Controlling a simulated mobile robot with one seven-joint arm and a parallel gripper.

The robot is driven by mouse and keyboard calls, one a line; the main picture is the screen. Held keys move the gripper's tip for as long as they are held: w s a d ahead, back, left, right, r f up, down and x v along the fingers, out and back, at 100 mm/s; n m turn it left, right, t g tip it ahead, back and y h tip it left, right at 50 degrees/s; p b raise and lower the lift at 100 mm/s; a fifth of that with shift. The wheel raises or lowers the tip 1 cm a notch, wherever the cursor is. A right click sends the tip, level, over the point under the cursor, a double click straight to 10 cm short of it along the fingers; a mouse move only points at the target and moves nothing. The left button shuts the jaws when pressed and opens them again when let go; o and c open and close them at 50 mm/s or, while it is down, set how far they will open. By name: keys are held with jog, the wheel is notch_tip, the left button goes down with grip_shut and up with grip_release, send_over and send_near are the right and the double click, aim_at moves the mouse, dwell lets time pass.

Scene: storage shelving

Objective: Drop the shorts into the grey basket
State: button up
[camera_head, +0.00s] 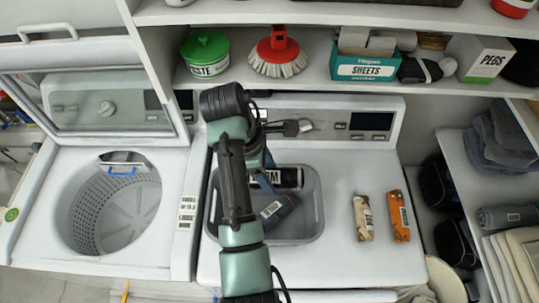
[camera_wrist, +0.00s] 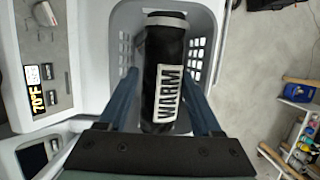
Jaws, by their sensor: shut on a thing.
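A black rolled cloth with a white WARM label, which I take to be the shorts (camera_wrist: 164,60), is between the fingers of my gripper (camera_wrist: 163,78). The gripper is shut on it. The roll also shows in the head view (camera_head: 288,178), at the back part of the grey basket (camera_head: 318,215). The basket's perforated wall (camera_wrist: 200,45) shows around the roll in the wrist view. How high the roll is above the basket floor I cannot tell. My arm hides the basket's left part and most of the gripper in the head view.
A beige packet (camera_head: 363,218) and an orange packet (camera_head: 399,216) lie right of the basket. An open washer (camera_head: 115,215) is at left. A stocked shelf (camera_head: 330,84) is above.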

jog(key=shift+s+f, duration=0.2)
jog(key=shift+f, duration=0.15)
notch_tip(320, 180, down, 5)
jog(key=shift+s+r, duration=0.15)
jog(key=o, duration=1.6)
jog(key=shift+c, duration=0.2)
